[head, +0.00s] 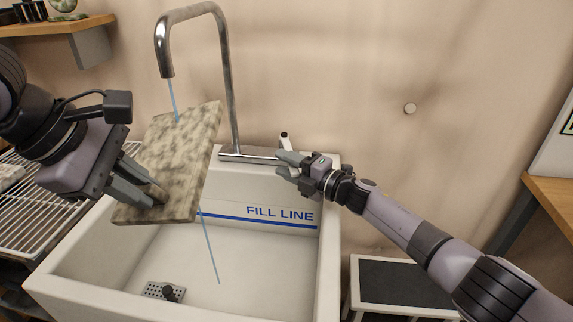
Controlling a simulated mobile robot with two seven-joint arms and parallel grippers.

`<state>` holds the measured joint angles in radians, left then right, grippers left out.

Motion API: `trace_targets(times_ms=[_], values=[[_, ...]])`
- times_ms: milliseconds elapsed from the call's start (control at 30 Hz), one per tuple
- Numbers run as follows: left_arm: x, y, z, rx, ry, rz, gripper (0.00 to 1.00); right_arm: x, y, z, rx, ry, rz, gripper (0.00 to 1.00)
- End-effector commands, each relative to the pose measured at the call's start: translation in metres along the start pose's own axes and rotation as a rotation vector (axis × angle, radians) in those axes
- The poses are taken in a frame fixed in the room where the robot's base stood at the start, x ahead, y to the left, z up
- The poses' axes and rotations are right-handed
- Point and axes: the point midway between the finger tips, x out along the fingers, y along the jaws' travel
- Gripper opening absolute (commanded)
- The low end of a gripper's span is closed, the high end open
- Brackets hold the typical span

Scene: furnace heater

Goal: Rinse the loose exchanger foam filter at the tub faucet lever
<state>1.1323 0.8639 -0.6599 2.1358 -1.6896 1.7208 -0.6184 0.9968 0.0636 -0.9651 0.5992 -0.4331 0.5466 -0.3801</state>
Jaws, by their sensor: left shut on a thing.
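The foam filter (172,160) is a beige slab with dark blotches. My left gripper (150,196) is shut on its lower left part and holds it tilted above the tub. The faucet (228,85) arches over the filter. A thin blue water stream runs from the spout onto the filter's top, and a stream also shows below it. My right gripper (284,164) is at the faucet lever (285,139), at the right end of the faucet base. Its fingers partly hide the lever, and I cannot tell whether they grip it.
The white tub (328,225) has a blue FILL LINE mark and a drain (164,291). A wire rack (40,225) stands to the left. A dark-topped stool (395,275) and a wooden counter (553,195) are to the right.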

Motion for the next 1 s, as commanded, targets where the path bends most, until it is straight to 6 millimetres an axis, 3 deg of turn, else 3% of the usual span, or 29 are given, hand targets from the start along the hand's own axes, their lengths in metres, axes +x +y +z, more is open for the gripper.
trace_targets(times_ms=[467, 1000], values=[[0.0, 0.0, 0.0, 0.0, 0.0, 0.002, 0.0, -0.007, 0.0, 0.001, -0.001, -0.002, 0.001, 0.38], [0.0, 0.0, 0.0, 0.0, -0.001, 0.002, 0.0, -0.062, -0.001, 0.001, -0.001, -0.002, -0.001, 0.38]])
